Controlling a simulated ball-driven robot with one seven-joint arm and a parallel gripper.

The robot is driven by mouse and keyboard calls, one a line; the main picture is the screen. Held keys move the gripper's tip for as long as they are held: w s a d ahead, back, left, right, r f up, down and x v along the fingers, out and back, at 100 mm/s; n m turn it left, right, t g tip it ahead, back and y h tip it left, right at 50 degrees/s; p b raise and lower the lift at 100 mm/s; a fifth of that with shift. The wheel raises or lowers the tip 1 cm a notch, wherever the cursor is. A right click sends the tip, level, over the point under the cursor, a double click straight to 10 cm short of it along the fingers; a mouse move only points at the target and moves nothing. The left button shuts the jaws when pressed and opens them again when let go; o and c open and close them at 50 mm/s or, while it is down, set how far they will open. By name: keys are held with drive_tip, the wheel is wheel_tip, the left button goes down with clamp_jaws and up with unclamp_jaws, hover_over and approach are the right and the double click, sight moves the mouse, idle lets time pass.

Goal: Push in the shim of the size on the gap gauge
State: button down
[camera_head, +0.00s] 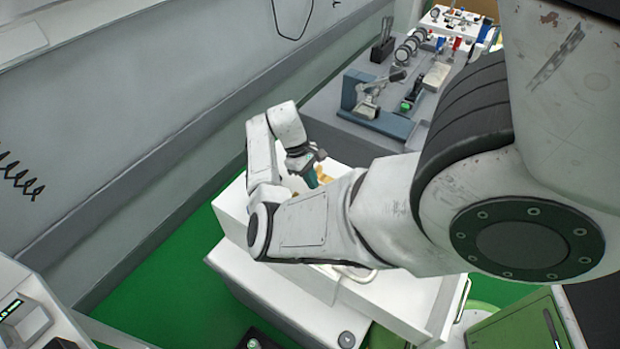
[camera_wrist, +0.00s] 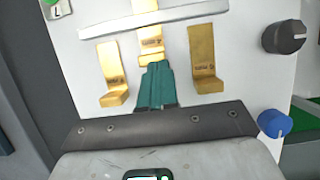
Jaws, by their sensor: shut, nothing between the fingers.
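Three brass shims with bent feet lie on a white panel (camera_wrist: 75,65) in the wrist view. The left shim (camera_wrist: 111,68) and right shim (camera_wrist: 202,55) lie below a pale crossbar (camera_wrist: 185,14). The middle shim (camera_wrist: 150,38) sits higher, passing behind the bar and showing above it. In the head view my gripper (camera_head: 311,178) is over the white cart. I cannot make out the gap gauge or its size.
A black knob (camera_wrist: 285,38) and a blue knob (camera_wrist: 273,123) stand right of the shims. A small green-marked box (camera_wrist: 56,9) is at the upper left. A grey bench (camera_head: 330,97) with a clamp and several tools stands behind the white cart (camera_head: 230,212).

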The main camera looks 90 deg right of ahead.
drive_tip(key=v, duration=1)
drive_tip(key=shift+w+r, duration=0.2)
drive_tip(key=shift+r, duration=0.15)
